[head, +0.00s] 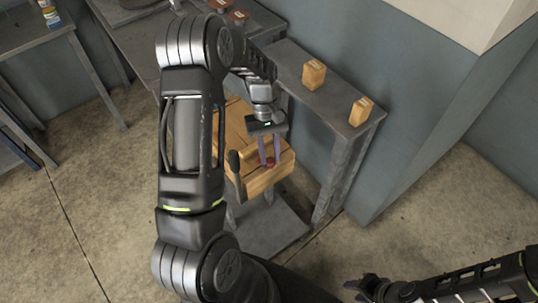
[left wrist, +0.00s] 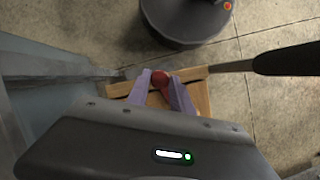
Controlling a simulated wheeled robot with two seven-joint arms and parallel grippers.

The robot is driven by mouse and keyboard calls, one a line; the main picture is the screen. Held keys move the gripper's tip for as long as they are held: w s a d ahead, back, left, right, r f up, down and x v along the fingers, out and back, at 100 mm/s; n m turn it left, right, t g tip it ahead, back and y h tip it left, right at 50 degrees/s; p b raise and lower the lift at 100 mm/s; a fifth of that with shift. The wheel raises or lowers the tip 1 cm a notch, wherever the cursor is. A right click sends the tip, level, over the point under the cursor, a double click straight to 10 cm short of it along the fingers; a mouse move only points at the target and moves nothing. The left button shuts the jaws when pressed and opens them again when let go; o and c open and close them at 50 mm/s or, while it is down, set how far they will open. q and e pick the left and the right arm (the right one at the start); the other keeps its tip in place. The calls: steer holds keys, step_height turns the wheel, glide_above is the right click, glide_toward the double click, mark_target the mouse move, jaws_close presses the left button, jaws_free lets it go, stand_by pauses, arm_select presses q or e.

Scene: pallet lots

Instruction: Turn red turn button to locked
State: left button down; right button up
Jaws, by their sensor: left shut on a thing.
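The red turn button (head: 270,163) sits on top of a wooden crate (head: 262,181) near its right end. In the left wrist view the red turn button (left wrist: 160,79) shows between the purple fingertips. My left gripper (head: 268,160) reaches down from above and is shut on the red turn button; in the left wrist view its fingers (left wrist: 164,82) flank the button closely. Whether the button is turned cannot be told. My right gripper (head: 366,286) is low at the lower right, away from the crate; its fingers are too unclear to judge.
A narrow grey bench (head: 335,108) behind the crate carries two small wooden blocks (head: 314,75). A grey wall stands at the right. Open concrete floor lies at the left and front.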

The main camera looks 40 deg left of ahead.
arm_select(q)
steer(key=m, duration=0.2)
steer(key=m+y+b, duration=0.1)
steer(key=m, duration=0.1)
steer(key=shift+w+d+g, duration=0.15)
steer(key=shift+g, duration=0.25)
steer(key=c, duration=1.1)
jaws_free()
steer(key=shift+r, duration=0.1)
steer(key=b+v, duration=0.1)
steer(key=v, duration=0.6)
steer(key=shift+w+r, duration=0.15)
steer(key=shift+r, duration=0.1)
steer(key=shift+d+f, duration=0.1)
